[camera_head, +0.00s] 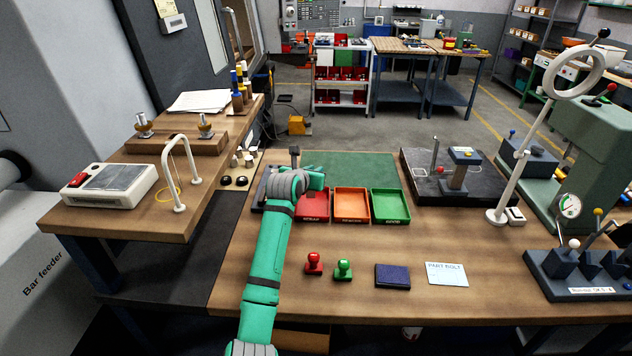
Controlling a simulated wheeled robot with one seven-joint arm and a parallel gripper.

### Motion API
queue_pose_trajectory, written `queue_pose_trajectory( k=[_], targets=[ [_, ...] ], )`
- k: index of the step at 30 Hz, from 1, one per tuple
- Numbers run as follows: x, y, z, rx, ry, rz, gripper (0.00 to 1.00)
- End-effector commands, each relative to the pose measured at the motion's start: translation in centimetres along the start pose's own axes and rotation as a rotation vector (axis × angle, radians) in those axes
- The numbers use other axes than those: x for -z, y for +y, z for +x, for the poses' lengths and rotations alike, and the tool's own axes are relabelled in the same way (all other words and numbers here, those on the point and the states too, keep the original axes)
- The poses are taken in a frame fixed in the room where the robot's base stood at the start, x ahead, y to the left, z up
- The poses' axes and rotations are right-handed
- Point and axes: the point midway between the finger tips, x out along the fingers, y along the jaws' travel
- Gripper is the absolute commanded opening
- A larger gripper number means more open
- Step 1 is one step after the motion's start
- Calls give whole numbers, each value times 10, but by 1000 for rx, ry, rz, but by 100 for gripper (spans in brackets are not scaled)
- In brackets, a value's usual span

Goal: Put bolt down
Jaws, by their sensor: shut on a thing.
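My green arm reaches up from the bottom of the head view to the bench's back left. My gripper (317,178) is at its end, just above and behind the red tray, seen from behind. My own wrist hides its fingers and what they are shut on; no bolt shows clearly. The red tray (313,219), marked SCRAP, is partly covered by my wrist. To its right are an orange tray (351,218) and a green tray (391,219) marked GOOD. All three stand side by side, and the orange and green ones look empty. A green mat (365,165) lies behind them.
A red stamp (313,264), a green stamp (343,270), a dark blue pad (393,276) and a PART BOLT card (447,274) lie in front. A dark plate (420,187) with a stand and a white magnifier lamp (522,155) are at right. Front bench is mostly clear.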

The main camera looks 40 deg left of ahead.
Motion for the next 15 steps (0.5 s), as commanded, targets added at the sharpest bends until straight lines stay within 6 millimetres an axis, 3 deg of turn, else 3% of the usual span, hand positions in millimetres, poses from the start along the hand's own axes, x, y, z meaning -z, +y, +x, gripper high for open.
queue_pose_trajectory(
  k=[10,15],
  targets=[
    [12,0,23,0,-1,-1,0],
    [33,0,32,0,-1,-2,0]
  ],
)
